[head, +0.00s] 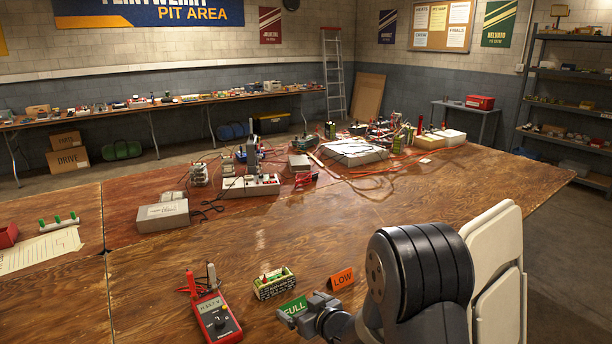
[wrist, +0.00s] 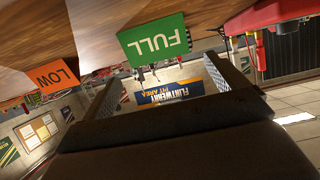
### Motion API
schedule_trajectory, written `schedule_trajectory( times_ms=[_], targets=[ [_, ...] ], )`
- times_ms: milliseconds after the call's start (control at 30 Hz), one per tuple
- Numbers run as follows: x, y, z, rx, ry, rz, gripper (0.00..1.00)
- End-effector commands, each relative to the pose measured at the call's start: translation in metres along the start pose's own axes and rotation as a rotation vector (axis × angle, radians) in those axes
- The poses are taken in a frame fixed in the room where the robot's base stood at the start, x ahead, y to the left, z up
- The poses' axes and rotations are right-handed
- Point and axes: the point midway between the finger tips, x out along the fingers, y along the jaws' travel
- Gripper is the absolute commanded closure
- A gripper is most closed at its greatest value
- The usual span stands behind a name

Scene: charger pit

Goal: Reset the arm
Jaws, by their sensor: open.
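My gripper (head: 300,312) is low over the front of the wooden table (head: 350,230), beside the green FULL card (head: 293,306) and left of my dark arm joint. In the wrist view, which is upside down, the jaws of my gripper (wrist: 165,72) stand apart with nothing between them. The green FULL card (wrist: 153,41) and the orange LOW card (wrist: 52,78) show past the jaws. In the head view the orange LOW card (head: 341,279) stands just behind and right of the gripper. My gripper partly hides the FULL card.
A power strip (head: 250,187), a grey box (head: 163,216) and cables lie farther back. The table's middle is clear.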

Motion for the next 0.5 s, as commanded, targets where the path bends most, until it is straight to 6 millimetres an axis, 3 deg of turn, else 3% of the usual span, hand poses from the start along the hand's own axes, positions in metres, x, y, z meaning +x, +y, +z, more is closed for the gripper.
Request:
schedule_trajectory(
  times_ms=[167,300,500],
  targets=[
    [0.033,-0.001,0.005,0.000,-0.001,-0.001,0.07],
    [0.024,0.000,-0.012,-0.002,0.004,0.001,0.07],
    [0.020,0.000,-0.021,0.000,0.001,0.001,0.07]
  ],
)
